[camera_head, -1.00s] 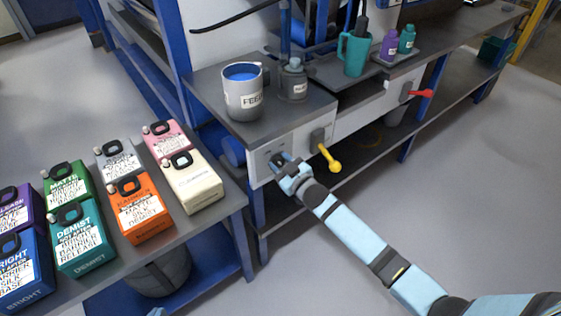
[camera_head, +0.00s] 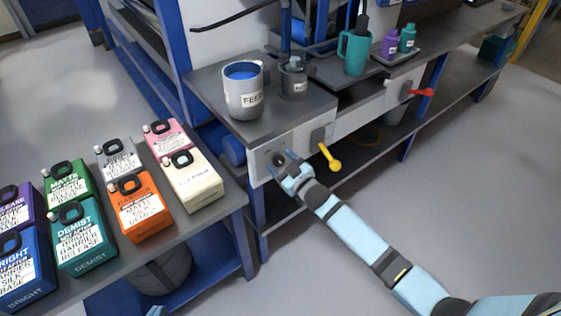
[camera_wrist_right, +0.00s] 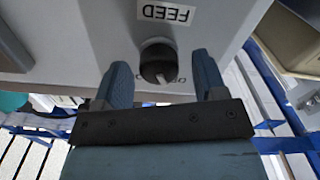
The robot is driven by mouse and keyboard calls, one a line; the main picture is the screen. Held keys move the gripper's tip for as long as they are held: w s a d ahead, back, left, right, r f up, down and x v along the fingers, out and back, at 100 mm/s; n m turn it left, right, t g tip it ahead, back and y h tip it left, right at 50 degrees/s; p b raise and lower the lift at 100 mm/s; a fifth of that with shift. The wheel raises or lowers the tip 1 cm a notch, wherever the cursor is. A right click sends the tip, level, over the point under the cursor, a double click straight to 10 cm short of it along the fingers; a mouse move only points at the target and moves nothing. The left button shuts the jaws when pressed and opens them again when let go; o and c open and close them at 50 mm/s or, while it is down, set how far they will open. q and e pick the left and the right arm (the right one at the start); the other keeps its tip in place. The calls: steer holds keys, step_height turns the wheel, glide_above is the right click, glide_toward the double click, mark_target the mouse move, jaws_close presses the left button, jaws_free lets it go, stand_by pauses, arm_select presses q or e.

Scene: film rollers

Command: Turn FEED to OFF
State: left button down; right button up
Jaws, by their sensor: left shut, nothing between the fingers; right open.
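The FEED knob (camera_wrist_right: 158,62) is a round dark knob with a white mark on a grey panel, beside an upside-down FEED label (camera_wrist_right: 167,12) in the right wrist view. Its white mark points down in that view, towards small lettering that I cannot read fully. My right gripper (camera_wrist_right: 162,82) is open, with one blue finger on each side of the knob and visible gaps between. In the head view the knob (camera_head: 279,159) shows between the fingers of the right gripper (camera_head: 282,161). Only a small tip of my left gripper (camera_head: 156,311) shows at the bottom edge; it is shut and empty.
A yellow lever (camera_head: 329,158) sticks out right of the knob, and a red lever (camera_head: 421,92) further right. Several labelled jugs stand on the left table (camera_head: 225,195). The floor at right is clear.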

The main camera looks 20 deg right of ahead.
arm_select(q)
steer(key=shift+s+a+r+p, duration=0.1)
steer(key=shift+a+p, duration=0.1)
steer(key=shift+p, duration=0.75)
arm_select(e)
steer(key=v, duration=1.3)
steer(key=shift+r, duration=0.1)
